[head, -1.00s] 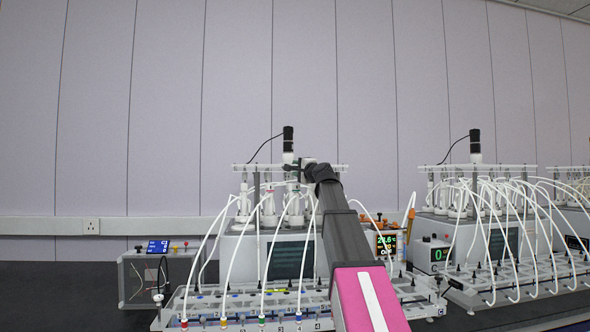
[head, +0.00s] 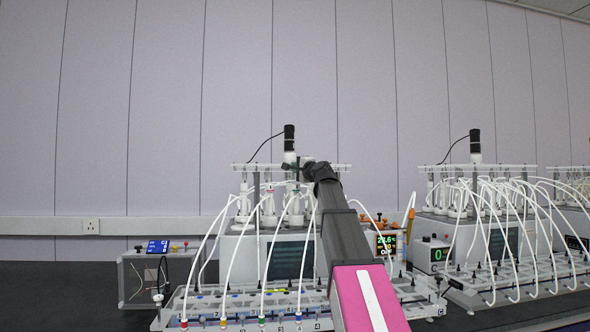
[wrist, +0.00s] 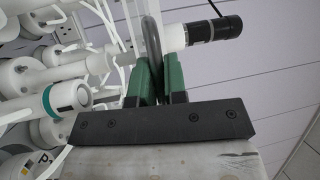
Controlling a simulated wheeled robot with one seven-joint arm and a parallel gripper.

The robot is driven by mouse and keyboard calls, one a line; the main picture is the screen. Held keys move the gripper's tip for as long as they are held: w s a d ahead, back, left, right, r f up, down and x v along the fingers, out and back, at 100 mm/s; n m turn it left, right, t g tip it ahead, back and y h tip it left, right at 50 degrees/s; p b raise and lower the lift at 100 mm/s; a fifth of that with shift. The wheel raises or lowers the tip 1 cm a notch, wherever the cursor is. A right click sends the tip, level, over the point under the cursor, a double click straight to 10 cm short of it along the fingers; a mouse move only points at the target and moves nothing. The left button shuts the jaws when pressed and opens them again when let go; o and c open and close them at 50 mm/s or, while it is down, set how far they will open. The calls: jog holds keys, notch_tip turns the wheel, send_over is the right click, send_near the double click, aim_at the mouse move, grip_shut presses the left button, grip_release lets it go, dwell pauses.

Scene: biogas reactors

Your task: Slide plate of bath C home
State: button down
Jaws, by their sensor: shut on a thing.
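The bath in front of me is a grey box (head: 290,252) with several white bottles under a pale top plate (head: 244,167). A black and white stirrer motor (head: 289,140) stands upright on this plate. My gripper (head: 293,166) is at the plate's level, near the motor's foot. In the wrist view, the green fingers of my gripper (wrist: 161,80) are closed on a grey rounded bar (wrist: 151,42). The motor (wrist: 205,32) is just beyond it. My arm hides part of the plate and bath.
White tubes (head: 232,262) arch from the bottles to a front rack (head: 215,300). A boxed instrument (head: 157,278) stands at left, and a lit display (head: 386,246) right of my arm. A second bath (head: 470,238) stands further right.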

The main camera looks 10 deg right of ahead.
jog(key=s, duration=0.9)
jog(key=shift+s, duration=0.4)
jog(key=shift+f, duration=0.1)
jog(key=c, duration=1.2)
grip_release()
jog(key=shift+s, duration=0.15)
jog(key=v, duration=1)
jog(key=shift+s+d, duration=0.15)
jog(key=shift+s, duration=0.2)
